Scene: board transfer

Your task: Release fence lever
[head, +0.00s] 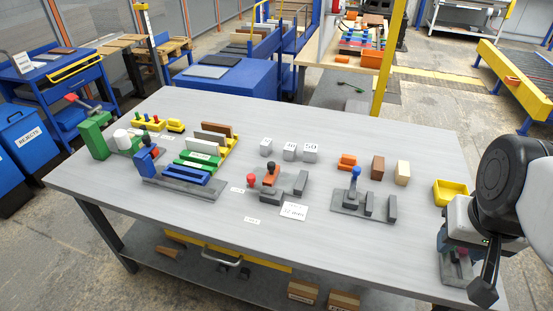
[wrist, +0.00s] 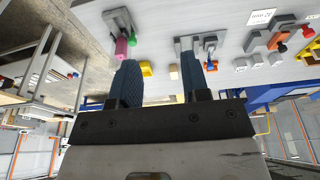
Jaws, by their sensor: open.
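My gripper (wrist: 163,72) is open, with two dark blue ridged fingers apart and nothing between them. In the head view it is at the right edge, partly hidden by my arm. A grey fixture with a pink-red handle (wrist: 122,46) and a green part (wrist: 131,41) shows beyond the left finger in the wrist view. Another grey fixture with a blue-knobbed lever (head: 356,173) stands right of centre. An orange fixture (head: 270,178) has a dark knob and a red knob beside it. I cannot tell which lever is the fence lever.
A yellow bin (head: 450,191) stands near my arm. Orange, brown and cream blocks (head: 402,172) and white numbered blocks (head: 310,151) line the back. Green and yellow racks (head: 200,158) fill the left. The grey table's (head: 330,250) front middle is clear.

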